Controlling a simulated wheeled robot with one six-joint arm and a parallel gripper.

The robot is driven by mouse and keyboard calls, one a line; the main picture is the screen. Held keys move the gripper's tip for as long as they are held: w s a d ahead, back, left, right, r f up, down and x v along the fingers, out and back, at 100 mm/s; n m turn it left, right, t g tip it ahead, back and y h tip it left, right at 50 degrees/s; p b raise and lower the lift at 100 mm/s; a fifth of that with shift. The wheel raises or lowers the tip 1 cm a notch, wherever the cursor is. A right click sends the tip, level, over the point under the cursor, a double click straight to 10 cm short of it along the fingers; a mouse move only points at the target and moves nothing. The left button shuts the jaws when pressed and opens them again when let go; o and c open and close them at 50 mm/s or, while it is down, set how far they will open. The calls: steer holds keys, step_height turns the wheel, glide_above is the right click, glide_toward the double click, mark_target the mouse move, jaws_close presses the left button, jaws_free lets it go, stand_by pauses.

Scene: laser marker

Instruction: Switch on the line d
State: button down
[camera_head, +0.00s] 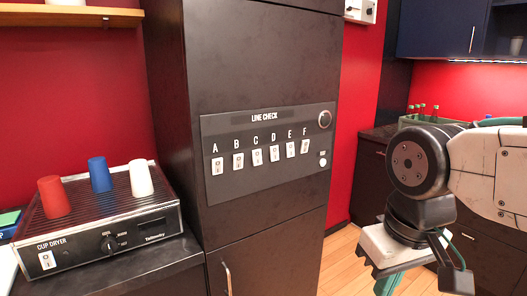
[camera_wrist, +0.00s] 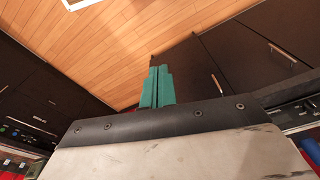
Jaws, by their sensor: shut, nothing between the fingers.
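The black LINE CHECK panel (camera_head: 230,190) is on the front of a tall dark cabinet, with a row of white rocker switches under the letters A to F. Switch D (camera_head: 275,153) is fourth from the left, between switch C (camera_head: 257,157) and switch E (camera_head: 290,149). It is too small to tell which way it is set. My gripper (camera_head: 388,284) is low at the right, well apart from the panel and pointing down. In the wrist view its green fingers (camera_wrist: 159,70) are together with nothing between them. The panel is not seen there.
A cup dryer (camera_head: 110,247) with red, blue and white cups stands on the left counter. The panel also has a round dial (camera_head: 325,119) and a white button (camera_head: 322,162). Bottles (camera_head: 424,110) stand on the right counter. The space before the panel is clear.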

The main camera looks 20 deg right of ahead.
steer(key=shift+w+a, duration=0.1)
steer(key=shift+w, duration=0.15)
steer(key=w+r+m+t+y, duration=0.1)
steer(key=w+r+m, duration=0.3)
steer(key=w, duration=0.5)
steer(key=w+r+m+t, duration=0.3)
steer(key=w+r+m, duration=0.2)
steer(key=w, duration=0.4)
steer(key=w+r+m+t+y, duration=0.1)
steer(key=w+r+m+t, duration=0.2)
steer(key=w, duration=0.7)
step_height(320, 180, up, 3)
steer(key=shift+f+m+y, duration=0.15)
steer(key=shift+m+y, duration=0.15)
steer(key=shift+m, duration=0.9)
